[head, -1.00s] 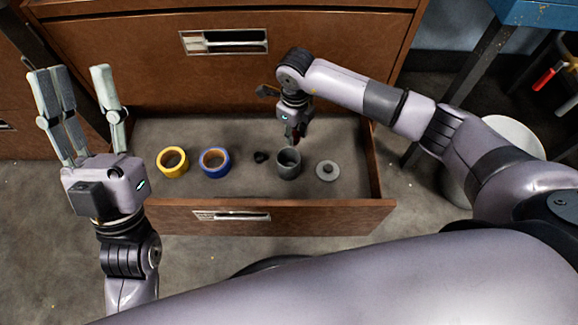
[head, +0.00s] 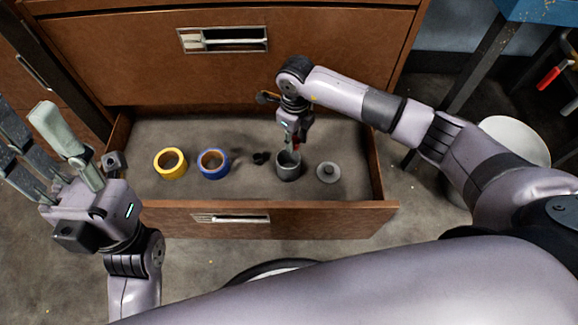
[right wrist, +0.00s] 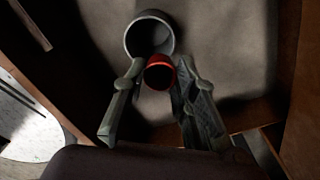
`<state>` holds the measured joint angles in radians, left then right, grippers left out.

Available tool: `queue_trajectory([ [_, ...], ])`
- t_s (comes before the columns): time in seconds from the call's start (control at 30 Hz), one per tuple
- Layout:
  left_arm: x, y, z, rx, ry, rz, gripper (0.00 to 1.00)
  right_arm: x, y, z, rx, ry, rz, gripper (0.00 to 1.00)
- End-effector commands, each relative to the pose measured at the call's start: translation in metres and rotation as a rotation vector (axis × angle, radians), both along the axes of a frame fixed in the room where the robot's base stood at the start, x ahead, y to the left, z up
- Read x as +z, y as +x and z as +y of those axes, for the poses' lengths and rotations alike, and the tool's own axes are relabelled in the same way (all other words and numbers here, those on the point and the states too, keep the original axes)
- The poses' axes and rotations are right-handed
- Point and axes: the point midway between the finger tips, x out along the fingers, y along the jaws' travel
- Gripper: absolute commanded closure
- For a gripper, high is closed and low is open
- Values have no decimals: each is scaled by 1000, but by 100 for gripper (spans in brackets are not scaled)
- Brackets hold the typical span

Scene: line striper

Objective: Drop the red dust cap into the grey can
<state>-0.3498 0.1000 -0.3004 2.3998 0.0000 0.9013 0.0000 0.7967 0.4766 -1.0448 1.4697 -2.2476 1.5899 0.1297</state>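The grey can (head: 288,168) stands upright in the open drawer; its open mouth also shows in the right wrist view (right wrist: 150,35). My right gripper (head: 292,150) is just above the can, pointing down. In the right wrist view my right gripper (right wrist: 160,70) is shut on the red dust cap (right wrist: 159,74), held between the fingertips and overlapping the near edge of the can's rim. The cap is mostly hidden in the head view. My left gripper (head: 24,120) is open and empty, left of the drawer.
The drawer (head: 330,222) also holds a yellow tape roll (head: 171,164), a blue tape roll (head: 213,164), small black pieces (head: 260,158) and a grey knobbed lid (head: 328,173) right of the can. A small grey block (head: 113,161) is at the drawer's left side.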

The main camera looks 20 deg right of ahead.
Motion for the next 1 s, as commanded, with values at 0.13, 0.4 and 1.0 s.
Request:
queue_trajectory([
  [0.13,0,0,0,0,0,1,60,0,0,0,0,0,0,62],
  [0.4,0,0,0,0,0,1,60,0,0,0,0,0,0,51],
  [1.0,0,0,0,0,0,1,60,68,1,0,2,-1,-6,51],
])
